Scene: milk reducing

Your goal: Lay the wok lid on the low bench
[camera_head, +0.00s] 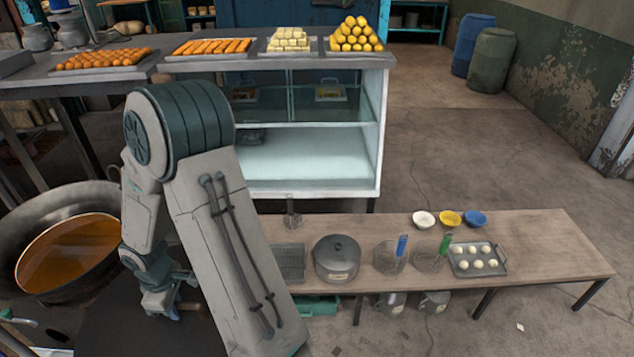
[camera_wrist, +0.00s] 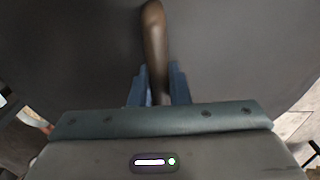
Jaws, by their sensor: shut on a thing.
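My gripper (camera_wrist: 159,88) is shut on the dark brown handle (camera_wrist: 154,42) of the wok lid. The wok lid (camera_wrist: 75,55) is a wide dark grey disc that fills most of the wrist view. In the head view the lid (camera_head: 140,335) shows as a dark shape at the bottom left, below my gripper (camera_head: 168,305) and partly hidden by my arm. The low bench (camera_head: 545,255) is a long wooden top on dark legs, to the right of the lid. Its left end is hidden behind my arm.
A wok (camera_head: 70,200) of orange-brown liquid stands at the left. The bench bears a rack (camera_head: 288,262), a lidded pot (camera_head: 337,258), strainers (camera_head: 388,258), small bowls (camera_head: 449,218) and a tray of white balls (camera_head: 478,272). The bench's right end is bare. A glass cabinet (camera_head: 310,160) stands behind.

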